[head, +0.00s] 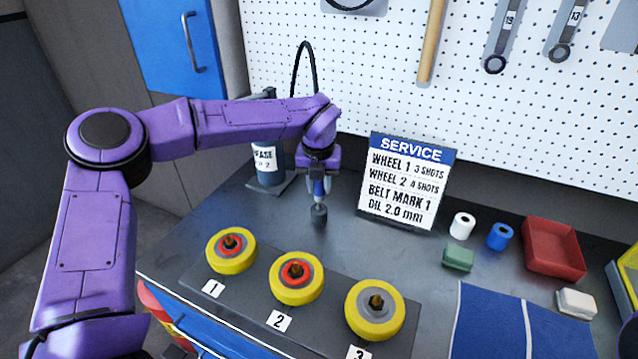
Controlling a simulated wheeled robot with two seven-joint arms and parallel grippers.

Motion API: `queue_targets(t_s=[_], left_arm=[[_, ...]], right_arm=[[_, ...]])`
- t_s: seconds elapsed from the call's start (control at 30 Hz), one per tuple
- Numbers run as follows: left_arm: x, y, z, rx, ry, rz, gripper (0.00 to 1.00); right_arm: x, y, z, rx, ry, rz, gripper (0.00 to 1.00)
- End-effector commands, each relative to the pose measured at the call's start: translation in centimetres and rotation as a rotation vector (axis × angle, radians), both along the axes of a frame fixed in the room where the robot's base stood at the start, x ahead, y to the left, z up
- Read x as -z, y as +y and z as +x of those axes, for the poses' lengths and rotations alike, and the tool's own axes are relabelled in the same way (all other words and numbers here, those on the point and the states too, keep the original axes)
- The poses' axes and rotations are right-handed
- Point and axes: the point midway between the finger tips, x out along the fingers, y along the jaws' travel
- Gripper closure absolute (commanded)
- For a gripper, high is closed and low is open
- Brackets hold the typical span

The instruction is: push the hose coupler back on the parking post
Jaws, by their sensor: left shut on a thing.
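My left gripper (318,186) comes down from the purple arm above the bench, behind the yellow wheels. It is shut on the hose coupler, which is mostly hidden between the fingers. A short dark cylinder (319,214) shows directly under the fingertips; I cannot tell whether it is the parking post or the coupler's lower end. Any gap or contact there is too small to tell. A black hose (304,62) arches up behind my arm, near the grease pump (266,163). My right gripper is not in view.
Three yellow wheels (231,250), numbered 1 to 3, stand on a dark plate in front of the gripper. A service sign (405,183) stands to the right. Small rolls, a green block (458,258), a red bin (555,250) and a blue mat (500,325) lie farther right.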

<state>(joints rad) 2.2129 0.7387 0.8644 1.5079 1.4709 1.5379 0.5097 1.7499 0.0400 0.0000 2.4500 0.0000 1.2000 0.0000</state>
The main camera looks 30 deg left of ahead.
Motion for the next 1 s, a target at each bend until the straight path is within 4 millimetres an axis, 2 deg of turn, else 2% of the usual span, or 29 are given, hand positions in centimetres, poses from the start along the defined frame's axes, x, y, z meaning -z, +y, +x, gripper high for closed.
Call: queue_targets(t_s=[0.63, 1.0], left_arm=[[0.0, 0.0, 0.0, 0.0, 0.0, 0.0, 1.0], [1.0, 0.0, 0.0, 0.0, 0.0, 0.0, 1.0]], right_arm=[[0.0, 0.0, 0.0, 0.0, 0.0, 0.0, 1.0], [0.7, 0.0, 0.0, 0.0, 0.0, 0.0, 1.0]])
